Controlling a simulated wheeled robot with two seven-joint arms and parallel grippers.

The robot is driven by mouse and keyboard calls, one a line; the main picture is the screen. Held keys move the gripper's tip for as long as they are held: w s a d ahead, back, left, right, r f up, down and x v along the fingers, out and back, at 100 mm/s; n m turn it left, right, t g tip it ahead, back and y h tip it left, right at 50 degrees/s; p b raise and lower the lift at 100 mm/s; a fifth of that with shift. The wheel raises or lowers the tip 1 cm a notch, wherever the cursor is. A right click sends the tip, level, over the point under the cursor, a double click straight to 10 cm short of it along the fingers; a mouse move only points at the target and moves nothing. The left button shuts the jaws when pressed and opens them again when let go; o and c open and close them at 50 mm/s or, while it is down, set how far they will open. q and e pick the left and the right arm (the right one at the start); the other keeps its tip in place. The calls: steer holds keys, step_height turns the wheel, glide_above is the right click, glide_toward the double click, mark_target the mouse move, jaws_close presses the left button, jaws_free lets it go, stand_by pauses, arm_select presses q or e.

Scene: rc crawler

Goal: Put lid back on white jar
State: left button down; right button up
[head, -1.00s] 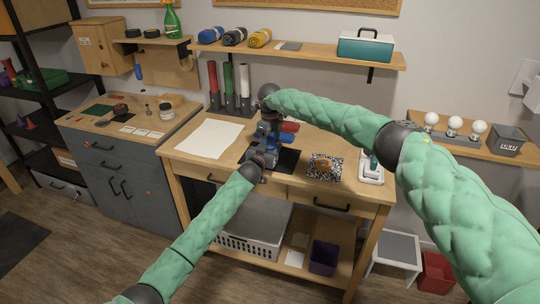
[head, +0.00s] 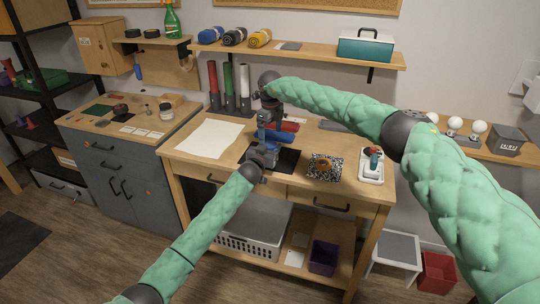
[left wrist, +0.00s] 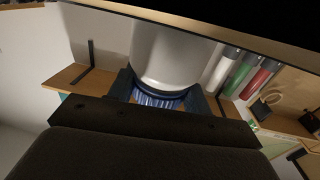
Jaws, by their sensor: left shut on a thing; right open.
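In the left wrist view, which looks upside down, a white jar (left wrist: 168,52) stands close in front of my left gripper (left wrist: 165,92). A blue ribbed piece (left wrist: 158,98), which looks like the lid, lies at the jar's end between the two fingers. I cannot tell if it is seated. In the head view my left gripper (head: 264,152) is low over the dark mat (head: 287,162), shut. My right gripper (head: 272,116) is open just above and behind it. The white jar is hidden or cannot be made out in the head view.
A red part (head: 289,127) lies behind the grippers. A speckled pad (head: 313,175) with a brown item and a white tray (head: 371,178) lie to the right. A white sheet (head: 208,138) lies left. Colored tubes (head: 228,88) stand at the back.

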steer(key=shift+s+a, duration=0.1)
step_height(320, 180, up, 12)
stand_by(0.8)
arm_select(q)
steer(key=c, duration=0.6)
jaws_free()
steer(key=shift+o, duration=0.2)
steer(key=shift+s, duration=0.1)
arm_select(e)
steer(key=shift+f, duration=0.1)
arm_select(q)
steer(key=shift+s+a+f, duration=0.1)
steer(key=shift+s+a, duration=0.05)
steer(key=shift+s, duration=0.1)
steer(key=shift+b+v, duration=1.05)
steer(key=shift+v, duration=2.45)
arm_select(e)
steer(key=shift+f, duration=1)
